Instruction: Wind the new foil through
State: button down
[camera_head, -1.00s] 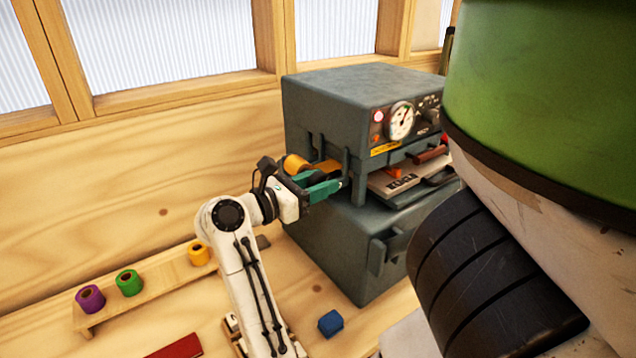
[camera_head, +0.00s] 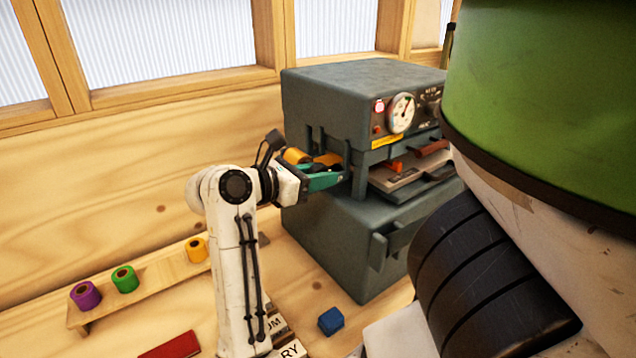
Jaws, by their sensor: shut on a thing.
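The grey foil press (camera_head: 360,85) stands on the bench against the wooden wall. A gold foil roll (camera_head: 297,156) sits in the opening on its left side, with another gold piece (camera_head: 328,159) beside it. My gripper (camera_head: 326,178), with teal fingers, is at this opening, just below and in front of the gold pieces. It is shut on what looks like the gold foil; the fingers and press hide the exact grip. A small orange piece (camera_head: 396,166) shows inside the front slot, above a flat plate (camera_head: 392,184).
A wooden rack (camera_head: 155,285) at left holds a purple roll (camera_head: 85,295), a green roll (camera_head: 125,278) and a yellow roll (camera_head: 196,250). A blue block (camera_head: 331,320) and a red flat piece (camera_head: 175,345) lie on the bench. Lettered pieces (camera_head: 285,345) lie beside my arm.

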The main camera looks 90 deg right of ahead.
jog(key=t+y+b, duration=0.2)
jog(key=t+b, duration=0.1)
jog(key=shift+f, duration=0.1)
jog(key=shift+s+t+y+b, duration=0.1)
jog(key=shift+t+y+b, duration=0.8)
jog(key=shift+t+y, duration=0.2)
jog(key=c, duration=0.9)
grip_release()
jog(key=shift+r, duration=0.2)
jog(key=v, duration=1)
jog(key=shift+a+r+b, duration=0.1)
jog(key=shift+r+b, duration=0.2)
